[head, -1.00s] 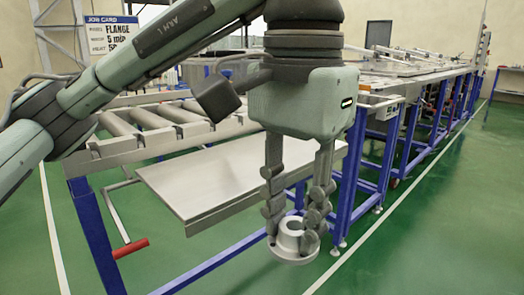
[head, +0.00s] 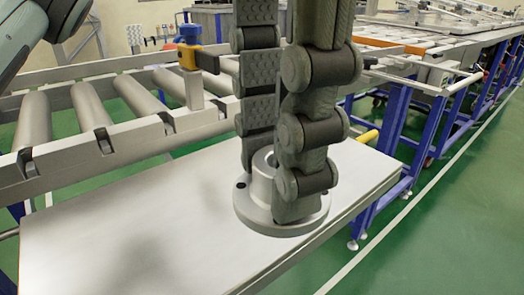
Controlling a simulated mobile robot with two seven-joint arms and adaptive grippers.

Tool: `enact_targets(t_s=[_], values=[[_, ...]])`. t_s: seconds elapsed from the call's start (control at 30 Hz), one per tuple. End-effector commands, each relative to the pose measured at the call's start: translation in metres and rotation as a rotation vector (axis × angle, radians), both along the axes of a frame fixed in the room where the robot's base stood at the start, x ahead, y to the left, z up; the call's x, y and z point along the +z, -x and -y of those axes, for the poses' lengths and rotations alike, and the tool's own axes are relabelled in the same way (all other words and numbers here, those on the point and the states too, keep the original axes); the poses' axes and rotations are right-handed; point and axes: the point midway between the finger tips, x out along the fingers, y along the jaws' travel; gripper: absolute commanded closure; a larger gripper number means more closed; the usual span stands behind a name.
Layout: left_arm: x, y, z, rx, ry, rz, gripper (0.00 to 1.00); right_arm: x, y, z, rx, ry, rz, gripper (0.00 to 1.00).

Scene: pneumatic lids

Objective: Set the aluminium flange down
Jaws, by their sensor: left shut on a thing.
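The aluminium flange (head: 252,205) is a silver round disc with a raised hollow hub and small bolt holes. My left gripper (head: 275,175) points down and is shut on the flange, with its dark padded fingers at the hub. The flange is roughly level and appears over the right part of the grey metal shelf (head: 120,235). I cannot tell whether its underside touches the shelf. The fingers hide part of the hub. My right gripper is not in view.
A roller conveyor (head: 85,105) with a metal side rail runs behind the shelf. A blue and yellow fitting (head: 190,50) stands on that rail. The shelf's left and middle are bare. Green floor (head: 440,240) lies to the right, beyond the shelf's edge.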

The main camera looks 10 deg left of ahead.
Motion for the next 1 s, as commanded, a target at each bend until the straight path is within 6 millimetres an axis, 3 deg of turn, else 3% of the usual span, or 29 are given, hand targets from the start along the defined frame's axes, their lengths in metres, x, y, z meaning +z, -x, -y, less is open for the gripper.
enact_targets(t_s=[0.3,0.43,0.67,0.9,1.0], values=[[-0.043,-0.066,-0.032,0.012,0.0,-0.007,1.0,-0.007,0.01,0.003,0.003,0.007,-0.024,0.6],[-0.055,-0.084,-0.04,0.008,-0.001,-0.006,1.0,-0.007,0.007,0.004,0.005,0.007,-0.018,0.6],[-0.067,-0.093,-0.044,0.006,-0.001,-0.004,1.0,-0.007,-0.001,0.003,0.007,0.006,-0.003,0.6],[-0.099,-0.093,-0.044,0.006,-0.001,-0.004,1.0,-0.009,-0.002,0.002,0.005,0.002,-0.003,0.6],[-0.102,-0.093,-0.044,0.006,0.002,-0.004,1.0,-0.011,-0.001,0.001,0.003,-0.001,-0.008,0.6]])
